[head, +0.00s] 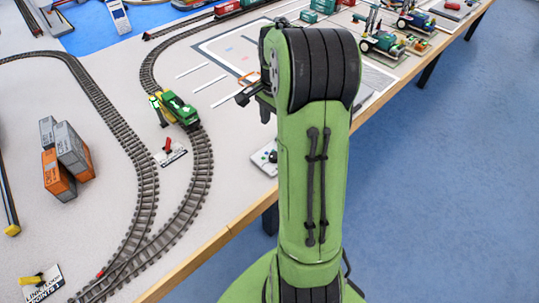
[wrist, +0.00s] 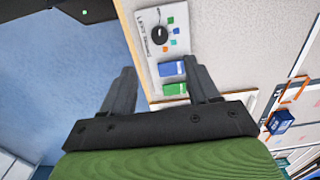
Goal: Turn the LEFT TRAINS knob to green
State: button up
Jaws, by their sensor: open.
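A light control panel with a round black knob (wrist: 160,35) lies at the table edge in the wrist view. Small green, blue and orange marks sit to the right of the knob. Its lettering is too small to read, and I cannot tell which colour the knob points to. A blue block (wrist: 171,69) and a green block (wrist: 175,88) are on the panel's lower part. My gripper (wrist: 158,67) is open and empty, its fingers either side of the panel's lower part, with the knob beyond the tips. In the head view, a panel (head: 264,158) is partly hidden behind my arm.
Curved train tracks (head: 145,190) with a green locomotive (head: 180,108) lie left of my arm. Orange and grey containers (head: 70,153) stand further left. The wooden table edge (head: 222,238) borders open blue floor.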

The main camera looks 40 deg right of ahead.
aim_at(274, 155)
notch_tip(274, 155, down, 13)
jog(key=b, duration=0.4)
jog(key=c, duration=1)
jog(key=shift+c, duration=0.2)
jog(key=shift+m, duration=0.3)
jog(key=m+p, duration=0.1)
jog(key=m, duration=0.1)
jog(key=shift+r+m, duration=0.1)
jog(key=shift+m, duration=0.3)
jog(key=shift+m+p, duration=0.4)
jog(key=shift+m, duration=1.7)
